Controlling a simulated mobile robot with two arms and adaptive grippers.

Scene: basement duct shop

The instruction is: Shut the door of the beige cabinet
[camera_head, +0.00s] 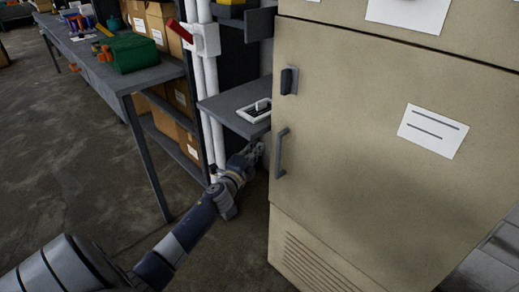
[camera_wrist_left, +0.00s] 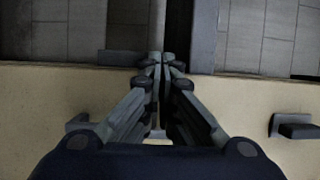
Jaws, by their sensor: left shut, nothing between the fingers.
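The beige cabinet (camera_head: 315,245) fills the right side of the head view. Its door (camera_head: 360,130) carries a grey bar handle (camera_head: 281,153) and a dark latch (camera_head: 289,80) near its left edge. The door looks flush or nearly flush with the front; I cannot tell if a gap is left. My left gripper (camera_head: 255,152) is shut and empty, just left of the door edge, level with the handle. In the left wrist view the shut fingertips (camera_wrist_left: 160,62) reach the edge of the beige face (camera_wrist_left: 250,105); contact is unclear. My right gripper is not in view.
White vertical pipes (camera_head: 210,90) and a grey workbench (camera_head: 155,75) with boxes stand further left. The floor (camera_head: 75,165) in front is clear.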

